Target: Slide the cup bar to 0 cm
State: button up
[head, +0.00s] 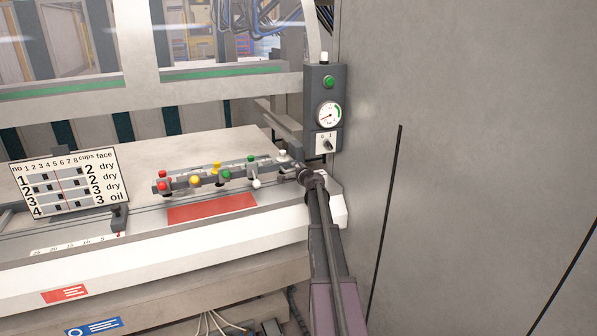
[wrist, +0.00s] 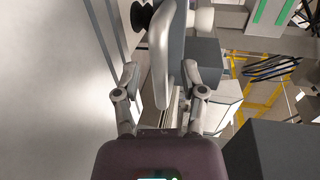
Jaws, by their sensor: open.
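The cup bar (head: 205,178) is a dark grey rail above the machine bed, with red, yellow, green and white coloured cups or knobs along it. My gripper (head: 298,170) is at its right end in the head view. In the wrist view, my gripper (wrist: 160,78) is open, its fingers on either side of a pale rounded piece (wrist: 162,50); contact cannot be told. A dark block with a red pointer (head: 119,219) stands at the right part of a white number scale (head: 75,244). The exact reading is too small to tell.
A card (head: 66,182) with a cup table stands at left. A red plate (head: 212,209) lies before the bar. A control box (head: 326,108) with green button, gauge and switch hangs behind my gripper. A large grey panel (head: 470,150) closes off the right side.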

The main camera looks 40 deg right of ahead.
jog(key=d+p+v, duration=0.1)
jog(key=p+v, duration=0.1)
jog(key=v, duration=1.1)
jog(key=shift+s+p, duration=0.25)
jog(key=shift+p, duration=0.15)
jog(key=shift+w+r, duration=0.1)
jog(key=shift+r, duration=0.05)
jog(key=b+x, duration=0.3)
jog(key=x, duration=1)
jog(key=shift+w, duration=0.3)
grip_shut()
